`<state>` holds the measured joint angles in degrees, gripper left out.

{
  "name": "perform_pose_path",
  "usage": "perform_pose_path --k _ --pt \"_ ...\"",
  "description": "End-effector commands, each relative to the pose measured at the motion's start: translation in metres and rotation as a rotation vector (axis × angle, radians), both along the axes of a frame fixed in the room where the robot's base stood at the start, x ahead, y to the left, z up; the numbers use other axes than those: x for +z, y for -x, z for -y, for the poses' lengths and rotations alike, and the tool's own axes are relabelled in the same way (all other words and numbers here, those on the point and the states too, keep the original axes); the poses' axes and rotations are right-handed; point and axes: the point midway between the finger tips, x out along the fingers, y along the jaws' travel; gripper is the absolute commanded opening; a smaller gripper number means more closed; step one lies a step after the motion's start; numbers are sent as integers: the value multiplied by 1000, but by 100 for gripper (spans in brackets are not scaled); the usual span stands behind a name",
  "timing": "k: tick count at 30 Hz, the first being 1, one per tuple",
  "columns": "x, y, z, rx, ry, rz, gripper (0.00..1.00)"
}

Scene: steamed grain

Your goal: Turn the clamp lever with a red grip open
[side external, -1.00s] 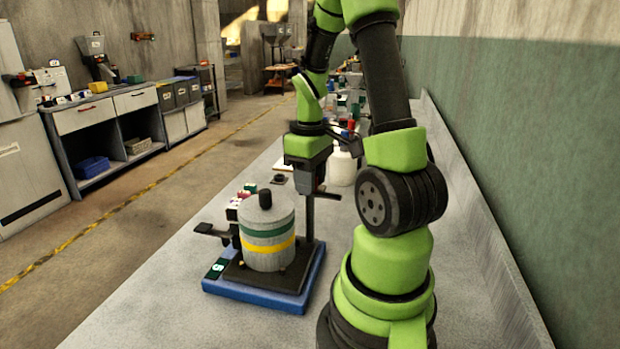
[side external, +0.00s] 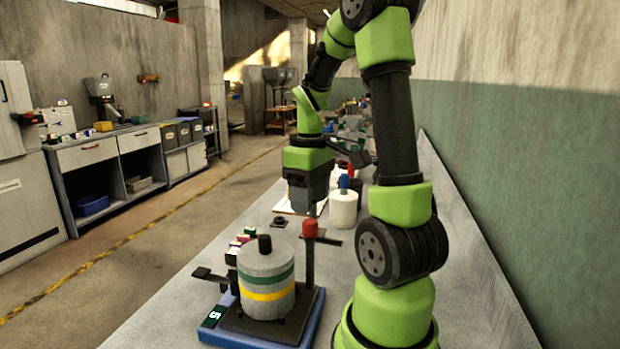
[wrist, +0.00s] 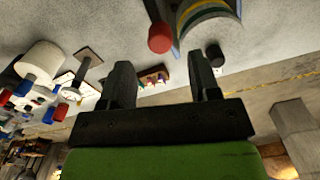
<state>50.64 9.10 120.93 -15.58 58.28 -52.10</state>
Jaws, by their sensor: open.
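The clamp's red grip (side external: 310,227) tops a dark upright post beside a grey pot (side external: 266,268) with green and yellow bands. A short black bar (side external: 325,239) sticks out rightward from just below the grip, away from the pot. My gripper (side external: 312,205) is just above and behind the grip in the side view. In the wrist view, the red grip (wrist: 160,38) shows beyond and between the open fingertips (wrist: 160,66), with nothing between the fingers. Contact with the grip is not visible.
The pot stands on a dark plate on a blue base (side external: 232,335). A black arm (side external: 210,276) sticks out at its left. A white container (side external: 343,208) with a blue top stands behind to the right. The bench in front of the green wall is fairly clear.

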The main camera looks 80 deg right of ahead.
Motion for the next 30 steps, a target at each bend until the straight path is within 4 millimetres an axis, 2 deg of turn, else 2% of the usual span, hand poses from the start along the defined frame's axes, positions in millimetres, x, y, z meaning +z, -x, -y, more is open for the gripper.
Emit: perform_pose_path --k 3,9,26,29,30 --pt "20 0 0 -1 4 4 56" --pt "39 0 0 2 1 1 56" --pt "42 0 -1 1 0 1 56" --pt "47 -6 -12 4 18 29 56" --pt "51 -11 -22 3 29 55 56"
